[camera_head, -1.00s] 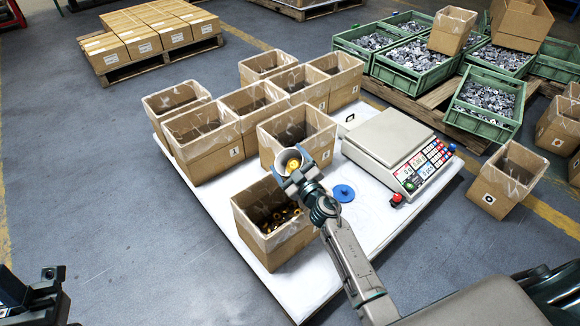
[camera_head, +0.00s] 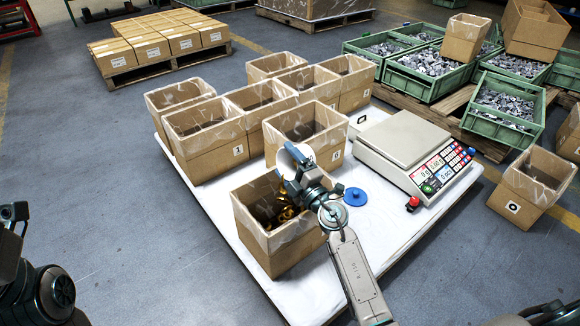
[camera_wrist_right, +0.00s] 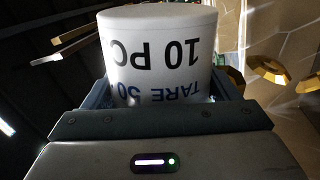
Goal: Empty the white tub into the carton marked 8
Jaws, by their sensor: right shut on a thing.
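My right gripper (camera_head: 291,172) is shut on the white tub (camera_head: 296,155), above the back rim of the front carton (camera_head: 283,262). In the right wrist view the tub (camera_wrist_right: 158,40) fills the jaws, its print upside down. Gold parts (camera_wrist_right: 265,68) show beside it against a carton wall and look in mid-air. Gold parts (camera_head: 284,214) also show inside the front carton, whose mark I cannot see. The carton behind (camera_head: 290,128) has a label (camera_head: 336,155) that reads like 6 or 8. My left gripper's fingers are out of view; only dark arm parts show at the left edge.
A scale (camera_head: 405,140) stands right of the cartons on the white platform (camera_head: 390,235). A blue disc (camera_head: 355,197) and a red button (camera_head: 413,203) lie near it. A carton marked 1 (camera_head: 205,157) and several others stand behind. Green crates (camera_head: 508,108) are at the right.

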